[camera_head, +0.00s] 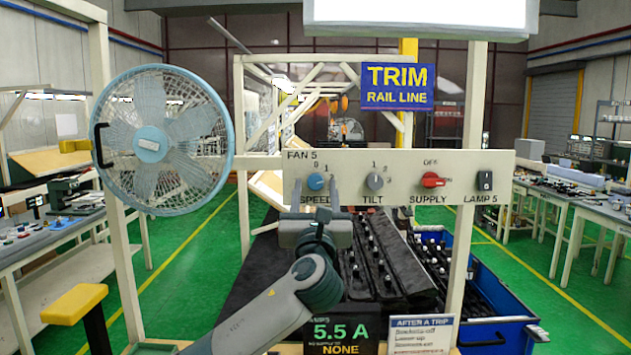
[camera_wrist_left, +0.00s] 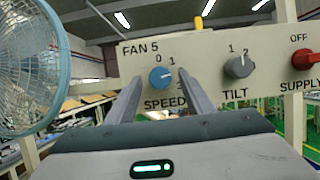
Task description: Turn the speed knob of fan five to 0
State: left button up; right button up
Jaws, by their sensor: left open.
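The panel (camera_head: 398,170) labelled FAN 5 carries a round blue speed knob (camera_head: 315,181) at its left end. In the left wrist view the blue knob (camera_wrist_left: 160,77) sits below the 0 and 1 marks; the way its pointer faces is too small to tell surely. My left gripper (camera_head: 315,187) is open, its two fingers pointing up at the panel, one on each side of the knob. Small gaps show between knob and fingers in the left wrist view. The fingers hide part of the scale. The fan (camera_head: 163,140) stands left of the panel. My right gripper is not in view.
Right of the speed knob are a grey tilt knob (camera_head: 375,181), a red supply knob (camera_head: 432,180) and a lamp 5 switch (camera_head: 485,181). Below are a 5.5 A display (camera_head: 340,330), black trays and a blue bin (camera_head: 505,310).

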pick_arm(q)
jog(key=shift+w+r, duration=0.15)
jog(key=shift+w, duration=0.25)
jog(key=c, duration=1)
jog(key=shift+c, duration=0.2)
